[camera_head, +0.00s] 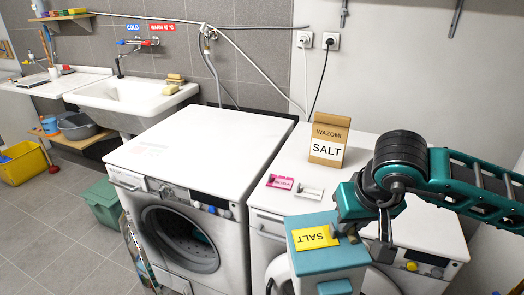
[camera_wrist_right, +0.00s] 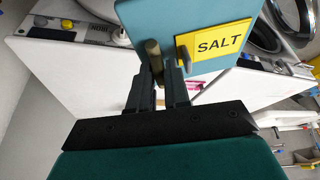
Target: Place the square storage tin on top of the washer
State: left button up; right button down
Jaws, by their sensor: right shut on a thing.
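The square storage tin (camera_head: 327,258) is teal with a yellow SALT label on its lid. My right gripper (camera_head: 345,232) is shut on it at the lid's right side and holds it in front of the right-hand machine. In the right wrist view the tin (camera_wrist_right: 166,18) is between the fingertips (camera_wrist_right: 165,70), with a brownish peg-like part there. The left white washer (camera_head: 212,138) has a bare top and a round door. The right white machine (camera_head: 362,176) stands beside it, its front partly hidden by the tin and my arm. My left gripper is not in view.
A brown SALT box (camera_head: 329,139) stands on the right machine, with a pink item (camera_head: 280,182) and a white item (camera_head: 309,192) near its front left. The left washer's top is clear. A sink (camera_head: 130,98) and green bin (camera_head: 103,203) are further left.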

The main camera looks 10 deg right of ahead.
aim_at(215, 160)
jog(key=i+j+u, duration=0.15)
jog(key=u, duration=0.2)
jog(key=i+u, duration=0.75)
